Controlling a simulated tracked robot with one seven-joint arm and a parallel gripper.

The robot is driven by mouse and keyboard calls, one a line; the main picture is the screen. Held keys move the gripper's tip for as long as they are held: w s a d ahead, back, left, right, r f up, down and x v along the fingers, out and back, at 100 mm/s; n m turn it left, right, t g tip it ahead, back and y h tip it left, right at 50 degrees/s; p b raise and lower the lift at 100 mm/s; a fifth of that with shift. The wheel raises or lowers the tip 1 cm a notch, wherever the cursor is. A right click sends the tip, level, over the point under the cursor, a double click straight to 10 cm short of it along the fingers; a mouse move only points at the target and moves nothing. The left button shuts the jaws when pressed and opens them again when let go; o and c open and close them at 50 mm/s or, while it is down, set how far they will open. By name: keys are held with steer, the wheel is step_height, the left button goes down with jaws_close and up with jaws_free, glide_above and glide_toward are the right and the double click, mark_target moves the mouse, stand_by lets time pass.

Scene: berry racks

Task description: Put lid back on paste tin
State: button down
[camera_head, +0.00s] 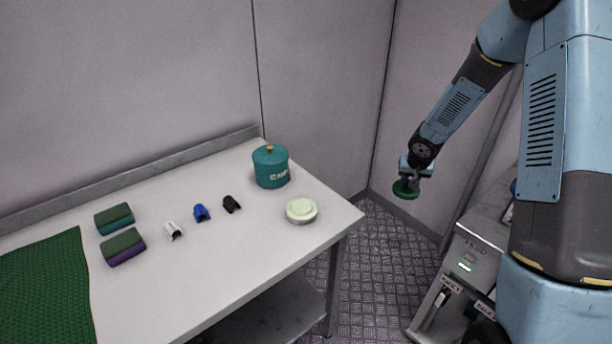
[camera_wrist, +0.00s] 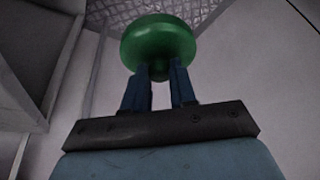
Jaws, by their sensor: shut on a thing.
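The open paste tin (camera_head: 301,211) is low and round, with pale paste showing at its top. It stands upright near the right end of the white table (camera_head: 235,250). My gripper (camera_head: 411,174) is shut on a green round lid (camera_head: 405,189). It holds the lid in the air to the right of the table, clear of the tin. In the wrist view the green lid (camera_wrist: 158,42) sits at the fingertips of my gripper (camera_wrist: 160,85), and the part between the fingers is hidden. The tin is not in the wrist view.
A teal pot (camera_head: 270,167) stands behind the tin. Small black (camera_head: 231,204), blue (camera_head: 201,213) and white (camera_head: 173,231) pieces lie to its left, then two blocks (camera_head: 123,247) and a green mat (camera_head: 45,285). A grey cabinet (camera_head: 465,265) stands right of the table.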

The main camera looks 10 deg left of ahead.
steer(key=s+a+r, duration=0.3)
steer(key=s+a, duration=0.1)
steer(key=a, duration=0.5)
steer(key=s+a+r, duration=0.3)
steer(key=a+r, duration=0.1)
steer(key=a, duration=0.6)
steer(key=s+a+r, duration=0.5)
steer(key=s+a, duration=0.7)
steer(key=s, duration=0.1)
steer(key=shift+s+a+f, duration=0.1)
steer(key=shift+f, duration=1.35)
steer(key=shift+s+a+f, duration=0.1)
steer(key=shift+f, duration=1.35)
steer(key=shift+s, duration=0.1)
steer(key=shift+f, duration=0.15)
steer(key=c, duration=0.8)
jaws_free()
